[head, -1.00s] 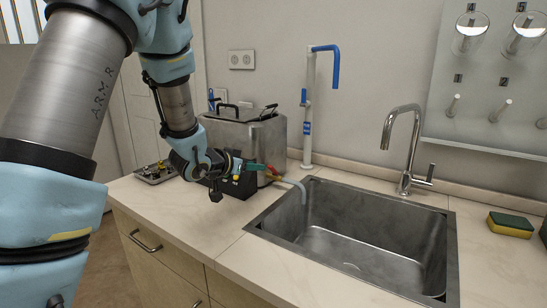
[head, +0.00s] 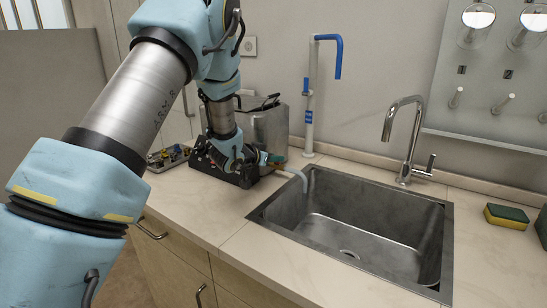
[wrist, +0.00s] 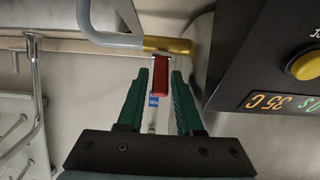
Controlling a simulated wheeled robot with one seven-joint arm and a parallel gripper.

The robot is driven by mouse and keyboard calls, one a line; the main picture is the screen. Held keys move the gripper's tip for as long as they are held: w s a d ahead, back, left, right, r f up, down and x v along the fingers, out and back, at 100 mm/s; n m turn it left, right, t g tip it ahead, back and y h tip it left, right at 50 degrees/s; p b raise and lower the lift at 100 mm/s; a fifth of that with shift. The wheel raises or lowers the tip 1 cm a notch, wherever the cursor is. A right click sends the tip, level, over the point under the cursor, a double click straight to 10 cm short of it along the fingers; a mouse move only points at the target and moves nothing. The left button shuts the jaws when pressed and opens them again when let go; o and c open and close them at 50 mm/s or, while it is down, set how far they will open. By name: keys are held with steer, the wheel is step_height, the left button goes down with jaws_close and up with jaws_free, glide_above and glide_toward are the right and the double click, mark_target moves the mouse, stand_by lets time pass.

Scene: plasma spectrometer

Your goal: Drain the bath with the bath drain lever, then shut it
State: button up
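The bath (head: 271,127) is a metal tank at the back of the counter, left of the sink, partly hidden by my arm. In the wrist view its drain has a brass valve (wrist: 170,46) with a red lever (wrist: 160,76). A pale hose (head: 294,174) runs from the drain to the sink's edge. My gripper (wrist: 159,76) has green fingers, apart, with the red lever between their tips and a gap on each side. The gripper (head: 266,158) is beside the bath's drain in the head view, where the lever cannot be made out.
The sink (head: 440,250) with its chrome tap (head: 405,135) lies to the right. A white stand with a blue spout (head: 309,110) is behind the hose. A control panel (wrist: 275,60) reading 35 C is close on the wrist view's right. A sponge (head: 506,217) lies far right.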

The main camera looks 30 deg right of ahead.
steer(key=shift+c, duration=0.2)
jaws_close()
steer(key=f+b, duration=0.1)
steer(key=b, duration=0.2)
steer(key=shift+a+h, duration=0.1)
steer(key=shift+h, duration=0.2)
steer(key=t+h+b, duration=0.1)
steer(key=b, duration=0.4)
steer(key=shift+s+a+f, duration=0.1)
steer(key=shift+s+a, duration=0.05)
steer(key=shift+a, duration=0.05)
steer(key=shift+h+b, duration=0.3)
steer(key=shift+b, duration=0.45)
steer(key=shift+r, duration=0.25)
